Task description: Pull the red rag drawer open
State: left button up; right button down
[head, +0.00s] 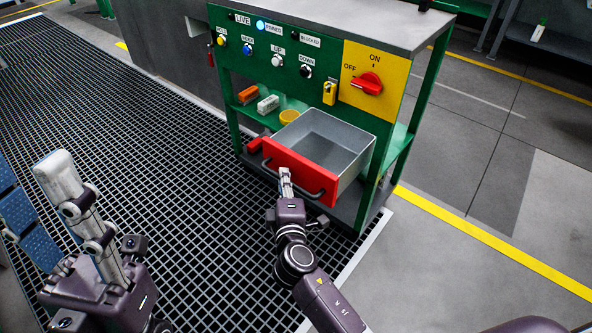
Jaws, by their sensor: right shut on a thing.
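The red rag drawer (310,172) stands pulled out from the green cabinet, with its grey inside (322,140) showing and looking empty. Its dark bar handle runs across the red front. My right gripper (285,176) is at the handle in front of the red face and is shut on it. The fingers hide part of the handle. My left gripper (62,180) is at the left, over the floor grating, far from the drawer. Its fingers overlap in this view, so its opening is unclear.
The green cabinet (222,85) carries labelled buttons, a yellow panel with a red rotary switch (367,84) and a yellow padlock (330,92). Small items, including a yellow roll (289,117), lie on its shelf left of the drawer. Open grating (170,130) lies in front.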

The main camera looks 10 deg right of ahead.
jog(key=shift+s+a, duration=0.5)
jog(key=shift+a, duration=0.05)
jog(key=c, duration=2.3)
grip_release()
jog(key=s+a+r, duration=0.1)
jog(key=s, duration=1)
jog(key=shift+s+a+r, duration=0.2)
jog(key=shift+s+r, duration=0.1)
jog(key=shift+s, duration=0.1)
